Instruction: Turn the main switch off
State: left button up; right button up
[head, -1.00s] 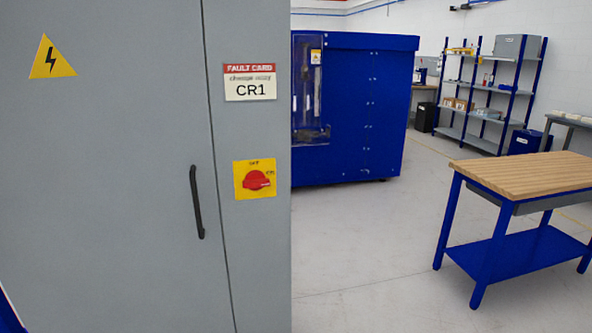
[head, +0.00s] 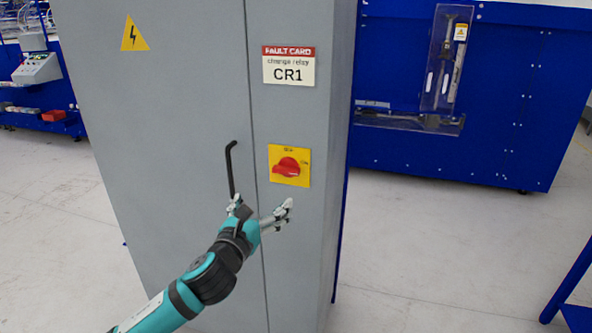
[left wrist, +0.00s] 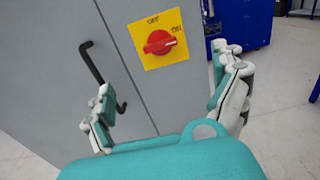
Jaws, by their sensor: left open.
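The main switch is a red rotary knob (head: 287,167) on a yellow plate (head: 304,151), on the front of a grey cabinet (head: 190,110). In the left wrist view the knob (left wrist: 158,42) lies nearly level, its pointer end toward the "ON" mark at the right; "OFF" is printed at the top. My left gripper (head: 262,214) is open and empty, just below and left of the plate in the head view. In the left wrist view its fingers (left wrist: 168,95) spread wide, with the switch beyond them and between them. My right gripper is not in view.
A black door handle (head: 231,170) is left of the switch, close behind the left gripper's fingers in the head view. A fault card (head: 289,66) reading CR1 is above the switch. A blue machine (head: 500,100) stands behind at right.

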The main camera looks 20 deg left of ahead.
pick_arm(q)
jog(key=p, duration=0.1)
send_near(285, 171)
jog(key=w+p, duration=0.1)
jog(key=w, duration=0.8)
jog(key=shift+w+d, duration=0.15)
jog(key=shift+w, duration=0.3)
jog(key=shift+c, duration=1.5)
jog(key=c, duration=0.9)
jog(key=shift+o, duration=0.2)
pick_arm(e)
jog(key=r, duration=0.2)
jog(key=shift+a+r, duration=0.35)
